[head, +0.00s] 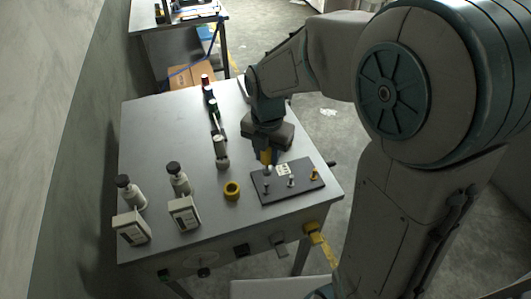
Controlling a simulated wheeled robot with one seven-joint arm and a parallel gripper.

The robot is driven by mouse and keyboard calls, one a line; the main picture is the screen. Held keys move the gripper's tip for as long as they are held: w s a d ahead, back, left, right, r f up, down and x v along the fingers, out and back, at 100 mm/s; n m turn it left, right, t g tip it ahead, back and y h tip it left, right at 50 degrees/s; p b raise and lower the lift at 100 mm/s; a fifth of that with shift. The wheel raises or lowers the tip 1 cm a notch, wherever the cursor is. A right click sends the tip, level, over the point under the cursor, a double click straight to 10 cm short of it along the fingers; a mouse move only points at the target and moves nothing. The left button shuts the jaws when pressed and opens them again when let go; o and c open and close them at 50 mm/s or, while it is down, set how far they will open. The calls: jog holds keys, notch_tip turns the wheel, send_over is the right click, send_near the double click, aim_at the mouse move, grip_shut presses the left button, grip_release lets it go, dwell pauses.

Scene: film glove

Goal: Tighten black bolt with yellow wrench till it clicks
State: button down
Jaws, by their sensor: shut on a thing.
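My gripper (267,150) points down over the back left part of a dark plate (302,188) on the grey table. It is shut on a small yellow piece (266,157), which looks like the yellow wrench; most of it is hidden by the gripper. Small bolts stand upright on the plate: a pale one (291,182) near the middle, a yellow one (315,174) at the right, and pale ones at the left, below my gripper. I cannot make out which bolt is black, nor whether the yellow piece touches a bolt.
Two white boxes (184,214) and two dark-capped bottles (178,178) stand at the front left. Yellow and dark items hang on the front edge.

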aim_at(267, 168)
jog(key=shift+f+b, duration=1.7)
jog(key=shift+f, duration=0.55)
jog(key=shift+f+b, duration=0.65)
jog(key=shift+f, duration=0.2)
dwell(0.3)
